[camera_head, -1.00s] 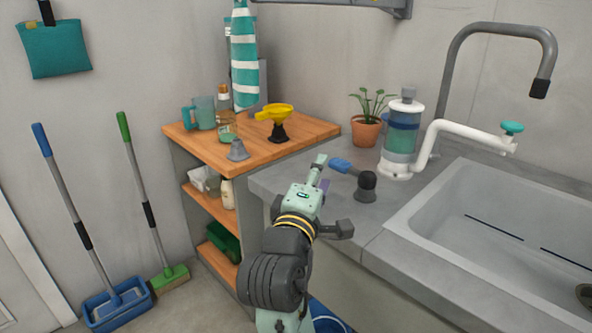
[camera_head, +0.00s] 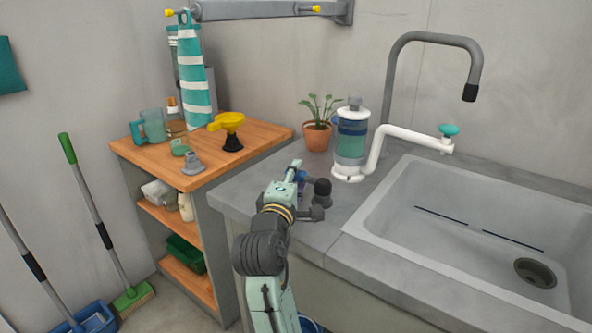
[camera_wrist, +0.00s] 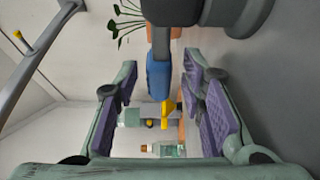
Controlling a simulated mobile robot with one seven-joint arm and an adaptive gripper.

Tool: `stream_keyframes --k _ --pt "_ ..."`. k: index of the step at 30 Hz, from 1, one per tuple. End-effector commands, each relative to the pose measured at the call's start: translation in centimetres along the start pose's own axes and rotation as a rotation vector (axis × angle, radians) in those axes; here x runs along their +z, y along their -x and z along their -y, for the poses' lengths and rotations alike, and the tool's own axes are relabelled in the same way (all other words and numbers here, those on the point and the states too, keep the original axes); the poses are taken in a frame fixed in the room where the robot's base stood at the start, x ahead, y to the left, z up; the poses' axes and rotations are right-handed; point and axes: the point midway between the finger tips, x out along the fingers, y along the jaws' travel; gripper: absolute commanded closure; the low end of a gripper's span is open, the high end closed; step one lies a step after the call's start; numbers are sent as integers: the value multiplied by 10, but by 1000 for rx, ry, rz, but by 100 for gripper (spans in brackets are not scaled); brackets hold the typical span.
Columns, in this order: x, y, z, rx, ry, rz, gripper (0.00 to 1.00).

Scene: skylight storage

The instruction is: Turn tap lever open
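The tap lever (camera_wrist: 158,80) has a blue grip on a grey stalk. In the wrist view it extends down from a dark rounded base (camera_wrist: 170,10) into the space between my fingers. In the head view the dark base (camera_head: 322,190) stands on the grey counter, and the blue grip is mostly hidden by my gripper (camera_head: 306,192). My gripper (camera_wrist: 160,115) is open in the wrist view, with one purple-padded finger on each side of the lever. I see gaps beside the grip and cannot make out any contact.
The white pipe (camera_head: 415,136) of a filter (camera_head: 351,135) ends in a teal knob above the sink (camera_head: 440,265). A potted plant (camera_head: 318,133) stands behind the lever. A wooden shelf (camera_head: 262,140) with a yellow funnel (camera_head: 229,124) is to the left.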

Motion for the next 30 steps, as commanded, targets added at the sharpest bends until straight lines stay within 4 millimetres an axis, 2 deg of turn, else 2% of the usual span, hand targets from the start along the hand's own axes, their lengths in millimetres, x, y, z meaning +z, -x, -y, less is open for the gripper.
stream_keyframes --k 5,14,30 --pt "0 -13 -1 0 0 1 63" --pt "0 -15 0 1 0 0 64" --pt "0 -14 0 1 0 0 100"
